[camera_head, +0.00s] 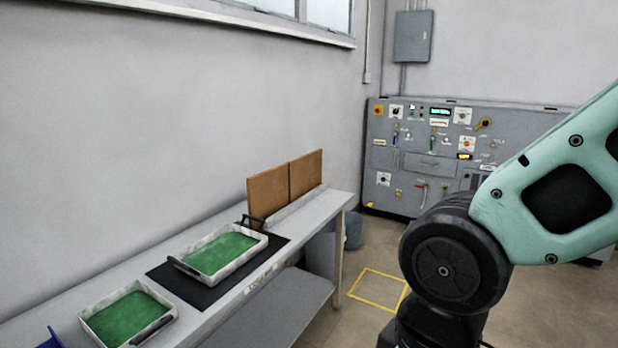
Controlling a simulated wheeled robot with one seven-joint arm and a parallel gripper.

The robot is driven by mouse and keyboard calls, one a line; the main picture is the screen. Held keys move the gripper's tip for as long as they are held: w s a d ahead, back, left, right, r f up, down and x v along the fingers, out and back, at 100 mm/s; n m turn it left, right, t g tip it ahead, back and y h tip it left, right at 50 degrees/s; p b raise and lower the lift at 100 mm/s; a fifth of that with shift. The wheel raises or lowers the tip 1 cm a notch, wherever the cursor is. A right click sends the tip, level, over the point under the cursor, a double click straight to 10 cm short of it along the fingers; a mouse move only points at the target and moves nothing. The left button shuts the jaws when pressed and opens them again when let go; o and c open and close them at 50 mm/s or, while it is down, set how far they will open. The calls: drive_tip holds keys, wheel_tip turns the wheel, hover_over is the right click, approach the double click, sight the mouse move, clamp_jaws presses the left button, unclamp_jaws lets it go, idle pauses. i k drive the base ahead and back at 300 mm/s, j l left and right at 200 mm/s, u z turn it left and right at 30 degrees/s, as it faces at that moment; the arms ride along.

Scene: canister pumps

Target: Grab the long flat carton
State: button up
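Two flat brown upright pieces, a left one (268,193) and a right one (305,173), stand side by side at the far end of the grey bench (217,315). They look like cardboard, and one could be the long flat carton, but I cannot tell which. A pale strip or holder (297,209) runs along their front foot. My gripper is out of view; only teal and black links of my arm show at the right, apart from the bench.
Two trays with green insides, one (218,252) on a black mat (187,288) and one (127,316) nearer, stand on the bench. A blue item (50,340) shows at lower left. A grey control panel (430,165) and a bin (354,230) stand behind. A yellow square (377,290) marks clear floor.

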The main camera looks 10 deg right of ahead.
sight(304, 171)
drive_tip(key=i+l+z, duration=0.35)
drive_tip(key=i, duration=0.4)
drive_tip(key=i+l+z, duration=0.15)
drive_tip(key=i+z, duration=0.2)
drive_tip(key=i, duration=0.4)
drive_tip(key=i+z, duration=0.35)
drive_tip(key=i, duration=0.4)
drive_tip(key=i+u, duration=0.4)
drive_tip(key=i, duration=0.2)
drive_tip(key=i+l+u, duration=0.3)
drive_tip(key=i+u, duration=0.15)
drive_tip(key=i, duration=0.15)
drive_tip(key=i+u, duration=0.25)
drive_tip(key=u, duration=0.2)
drive_tip(key=i+l+u, duration=0.15)
drive_tip(key=u, duration=0.35)
drive_tip(key=i+l+u, duration=0.3)
drive_tip(key=u, duration=0.15)
drive_tip(key=i+l+u, duration=0.2)
drive_tip(key=u, duration=0.25)
